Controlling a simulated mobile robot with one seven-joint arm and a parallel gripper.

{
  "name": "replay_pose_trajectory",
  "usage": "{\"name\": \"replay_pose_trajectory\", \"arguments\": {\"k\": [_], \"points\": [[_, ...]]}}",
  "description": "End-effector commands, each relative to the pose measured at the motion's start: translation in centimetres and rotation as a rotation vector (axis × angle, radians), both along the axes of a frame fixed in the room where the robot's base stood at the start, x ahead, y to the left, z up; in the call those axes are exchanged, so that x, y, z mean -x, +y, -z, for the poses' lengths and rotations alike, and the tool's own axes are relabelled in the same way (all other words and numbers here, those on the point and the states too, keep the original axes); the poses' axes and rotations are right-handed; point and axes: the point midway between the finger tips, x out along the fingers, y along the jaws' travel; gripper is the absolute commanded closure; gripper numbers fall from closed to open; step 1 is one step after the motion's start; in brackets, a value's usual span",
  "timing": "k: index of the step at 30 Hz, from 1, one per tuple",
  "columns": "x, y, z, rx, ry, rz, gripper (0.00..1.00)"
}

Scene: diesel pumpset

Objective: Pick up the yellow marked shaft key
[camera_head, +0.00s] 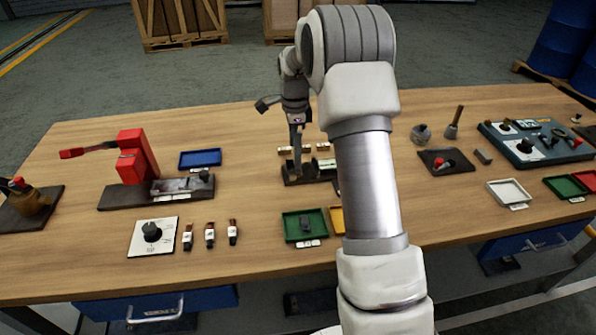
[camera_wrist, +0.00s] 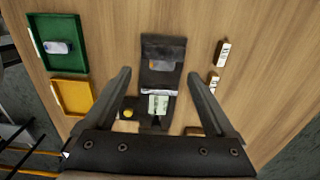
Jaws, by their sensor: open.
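My gripper (camera_head: 297,145) is over a dark fixture (camera_head: 292,181) near the middle of the bench. In the wrist view my gripper (camera_wrist: 158,78) is open and empty, its fingers spread either side of the dark fixture (camera_wrist: 163,50). A yellow round spot (camera_wrist: 128,113) shows at the fixture's left side, and a pale greenish piece (camera_wrist: 158,104) sits in its middle. Small white-labelled pieces (camera_wrist: 223,53) lie to the right. I cannot tell which piece is the yellow marked shaft key. My arm hides part of the fixture in the head view.
A green tray (camera_head: 289,226) holding a grey piece and a yellow tray (camera_head: 336,222) stand in front of the fixture. A blue-grey panel (camera_head: 530,153) is right.

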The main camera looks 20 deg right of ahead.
Motion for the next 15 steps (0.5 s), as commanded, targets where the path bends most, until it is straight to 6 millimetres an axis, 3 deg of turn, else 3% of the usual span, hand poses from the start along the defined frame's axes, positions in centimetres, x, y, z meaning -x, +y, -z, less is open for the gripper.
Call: {"name": "replay_pose_trajectory", "arguments": {"k": [10, 15], "points": [[0.0, -0.4, 2.5, 0.001, 0.002, 0.0, 0.1], [-0.2, -1.1, 5.0, -0.001, 0.003, 0.0, 0.1]]}}
